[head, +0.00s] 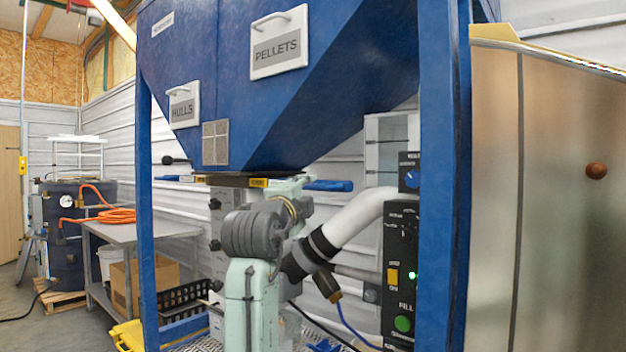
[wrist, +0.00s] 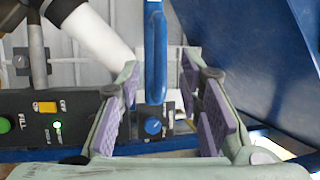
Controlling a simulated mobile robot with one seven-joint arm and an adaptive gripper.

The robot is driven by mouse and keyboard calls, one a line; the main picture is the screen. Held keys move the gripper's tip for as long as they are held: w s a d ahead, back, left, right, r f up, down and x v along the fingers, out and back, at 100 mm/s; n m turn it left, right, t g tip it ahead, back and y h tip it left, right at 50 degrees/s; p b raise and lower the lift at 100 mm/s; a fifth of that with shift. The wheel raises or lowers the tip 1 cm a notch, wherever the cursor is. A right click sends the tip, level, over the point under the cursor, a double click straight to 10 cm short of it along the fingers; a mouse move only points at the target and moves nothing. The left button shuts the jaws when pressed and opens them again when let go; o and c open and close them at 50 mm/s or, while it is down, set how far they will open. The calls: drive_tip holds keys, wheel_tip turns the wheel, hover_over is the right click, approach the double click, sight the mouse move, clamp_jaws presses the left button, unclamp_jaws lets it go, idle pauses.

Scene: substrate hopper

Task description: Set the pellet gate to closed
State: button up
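The blue hopper (head: 225,80) has a HULLS sign (head: 183,106) on the left and a PELLETS sign (head: 278,45) on the right. A blue gate handle (head: 328,185) sticks out to the right under the hopper, on the PELLETS side. In the wrist view this blue handle (wrist: 156,50) lies between my two purple-padded fingers, with a gap on both sides. My gripper (wrist: 160,78) is open and holds nothing. In the head view my gripper (head: 293,190) is just left of the handle, partly hidden by my arm. The gate plate itself is mostly hidden.
Another blue handle (head: 170,178) sticks out at the left under the hopper. A white hose (head: 355,215) and a black control panel (head: 402,270) with a green FILL button stand below right. Blue frame posts (head: 457,180) flank the hopper.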

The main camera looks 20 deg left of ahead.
sight(310, 188)
drive_tip(key=w, duration=0.1)
drive_tip(key=w+p, duration=0.1)
drive_tip(key=w, duration=0.1)
drive_tip(key=w+r, duration=0.1)
drive_tip(key=w, duration=0.1)
drive_tip(key=shift+w+a+p, duration=0.1)
drive_tip(key=shift+a+p, duration=0.05)
drive_tip(key=shift+p, duration=0.2)
drive_tip(key=shift+c, duration=0.6)
clamp_jaws()
